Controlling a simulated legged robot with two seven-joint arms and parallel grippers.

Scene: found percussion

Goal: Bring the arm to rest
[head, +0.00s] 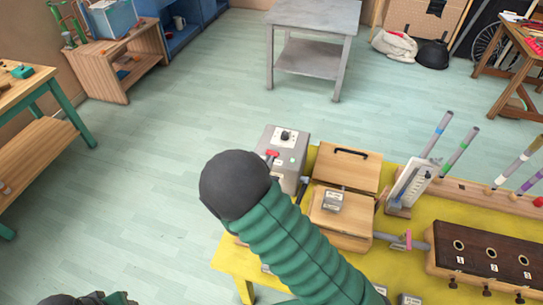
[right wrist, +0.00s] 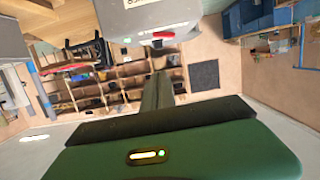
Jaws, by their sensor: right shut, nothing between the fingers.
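My right arm (head: 295,235), green and ribbed with a dark round end, reaches up from the bottom of the head view across the corner of the yellow-topped bench. In the right wrist view my right gripper (right wrist: 158,90) shows as a dark narrow bar beyond the green wrist housing. Its fingers are together, with nothing held between them. In the head view the fingers are not clearly seen. A dark and green piece of my left arm shows at the bottom left edge; its gripper is out of sight.
A grey box with a red lever (head: 285,150) stands beside my arm's dark end. The yellow bench (head: 235,262) also bears a hinged wooden box (head: 345,165), a slotted upright stand (head: 410,185) and a dark-topped block with holes (head: 485,250). Open floor (head: 170,170) lies to the left.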

